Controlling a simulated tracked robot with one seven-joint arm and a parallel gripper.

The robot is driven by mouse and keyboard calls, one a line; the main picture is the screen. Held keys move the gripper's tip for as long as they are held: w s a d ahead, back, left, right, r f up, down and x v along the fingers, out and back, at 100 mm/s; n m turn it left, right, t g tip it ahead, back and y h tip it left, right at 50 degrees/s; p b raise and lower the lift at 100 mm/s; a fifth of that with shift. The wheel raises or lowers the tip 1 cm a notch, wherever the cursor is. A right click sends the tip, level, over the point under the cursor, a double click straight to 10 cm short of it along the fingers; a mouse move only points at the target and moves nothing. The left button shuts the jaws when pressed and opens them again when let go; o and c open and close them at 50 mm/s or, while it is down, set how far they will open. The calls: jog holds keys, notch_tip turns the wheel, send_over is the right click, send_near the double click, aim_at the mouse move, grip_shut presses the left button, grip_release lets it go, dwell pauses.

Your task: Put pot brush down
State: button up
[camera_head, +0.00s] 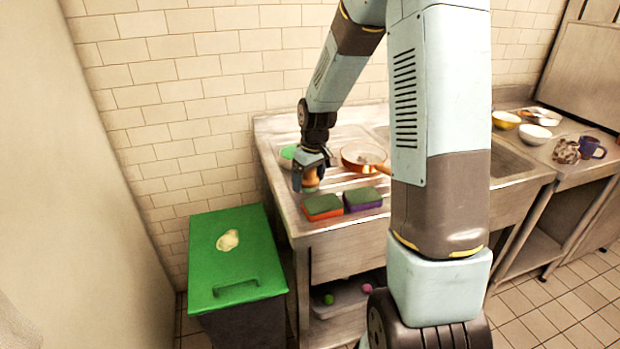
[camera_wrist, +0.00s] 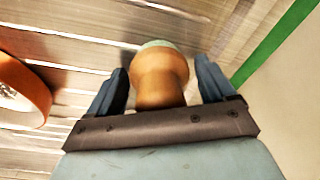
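The pot brush (camera_wrist: 160,78), with a rounded orange-brown wooden handle and a pale green part at its far end, is between the two fingers of my gripper (camera_wrist: 160,85). Narrow gaps show on both sides of the handle in the wrist view, so the fingers look open around it. In the head view the brush (camera_head: 311,179) shows under my gripper (camera_head: 306,184), over the left part of the steel drainboard (camera_head: 285,200). I cannot tell whether its lower end touches the board.
A copper pan (camera_head: 363,158) lies just right of my gripper. An orange sponge (camera_head: 322,207) and a purple sponge (camera_head: 363,199), both green-topped, sit at the front edge. A green object (camera_head: 289,152) is behind. A green-lidded bin (camera_head: 235,262) stands left, below the board.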

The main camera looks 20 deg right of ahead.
jog(key=shift+o, duration=0.5)
jog(key=shift+r, duration=0.3)
jog(key=r, duration=0.3)
jog(key=s+r, duration=0.1)
jog(key=r, duration=0.7)
jog(key=shift+s+d+r, duration=0.25)
jog(key=shift+s+d, duration=0.05)
jog(key=shift+d, duration=0.1)
jog(key=s+r+m+t, duration=0.2)
jog(key=s+r, duration=0.4)
jog(key=s, duration=0.7)
jog(key=s+r+m+t, duration=0.2)
jog(key=s+r, duration=0.4)
jog(key=s, duration=0.7)
jog(key=shift+s+a+r+m+h, duration=0.15)
jog(key=shift+s+r+m+h, duration=0.05)
jog(key=shift+s+m+h, duration=0.25)
jog(key=shift+o, duration=0.3)
jog(key=shift+w, duration=0.1)
